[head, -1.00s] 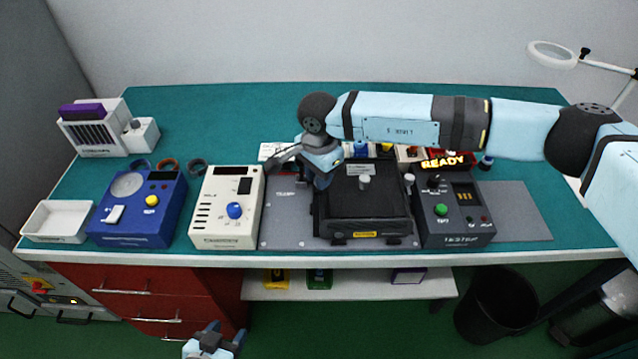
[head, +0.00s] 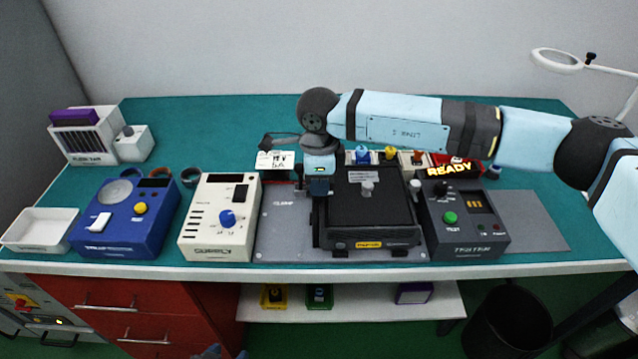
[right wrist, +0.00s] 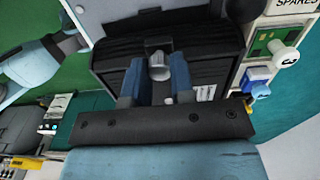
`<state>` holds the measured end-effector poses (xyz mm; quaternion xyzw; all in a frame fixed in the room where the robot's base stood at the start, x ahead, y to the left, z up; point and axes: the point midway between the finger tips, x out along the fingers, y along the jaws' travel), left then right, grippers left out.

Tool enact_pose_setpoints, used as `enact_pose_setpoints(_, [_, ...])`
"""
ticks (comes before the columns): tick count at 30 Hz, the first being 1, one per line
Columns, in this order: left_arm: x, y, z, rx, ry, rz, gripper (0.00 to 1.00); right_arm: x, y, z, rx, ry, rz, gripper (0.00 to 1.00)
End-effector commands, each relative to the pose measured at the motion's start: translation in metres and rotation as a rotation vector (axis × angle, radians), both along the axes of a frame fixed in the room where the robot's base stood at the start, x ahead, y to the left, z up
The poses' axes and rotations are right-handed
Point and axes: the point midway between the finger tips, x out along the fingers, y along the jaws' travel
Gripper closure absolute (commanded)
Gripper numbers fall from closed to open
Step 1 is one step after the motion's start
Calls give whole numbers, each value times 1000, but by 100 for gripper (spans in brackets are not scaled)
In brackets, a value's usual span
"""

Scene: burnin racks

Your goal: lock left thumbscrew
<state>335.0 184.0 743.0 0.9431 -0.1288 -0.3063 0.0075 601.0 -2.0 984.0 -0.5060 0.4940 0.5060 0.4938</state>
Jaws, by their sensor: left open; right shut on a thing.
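The black fixture (head: 368,234) stands on a grey plate, its lid down. A pale knob (head: 367,188) rises from the lid and a pale thumbscrew (head: 415,187) stands at its right side. My right gripper (head: 319,190) points down at the fixture's left side and hides the left thumbscrew in the head view. In the right wrist view the left thumbscrew (right wrist: 159,67) sits between the blue fingers of my right gripper (right wrist: 160,75), which is shut on it. Only the tip of my left gripper (head: 209,352) shows, low in front of the bench, away from the fixture.
A cream supply box (head: 215,240) stands left of the fixture, a blue device (head: 122,236) further left. A dark tester (head: 464,232) with a lit READY sign (head: 454,170) stands close on the right. Small coloured parts sit behind the fixture.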

Motion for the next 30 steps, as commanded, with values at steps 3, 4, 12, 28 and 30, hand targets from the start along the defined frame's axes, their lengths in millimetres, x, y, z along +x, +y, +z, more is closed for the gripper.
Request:
enact_pose_setpoints(3, [1, 0, 0, 2, -4, -2, 45, 1, 0, 1, 1, -2, -19, 100])
enact_pose_setpoints(4, [1, 1, 0, 3, -5, -3, 45, 1, 0, 1, 1, -2, -21, 100])
enact_pose_setpoints(12, [1, 3, 1, 12, -8, -9, 45, 1, 0, 1, 1, -2, -26, 100])
enact_pose_setpoints(28, [0, 2, -1, 11, -5, -9, 45, 0, 0, 1, 0, -1, -24, 52])
enact_pose_setpoints(30, [0, 1, -1, 8, -4, -7, 45, 0, 0, 4, 0, -1, -24, 52])
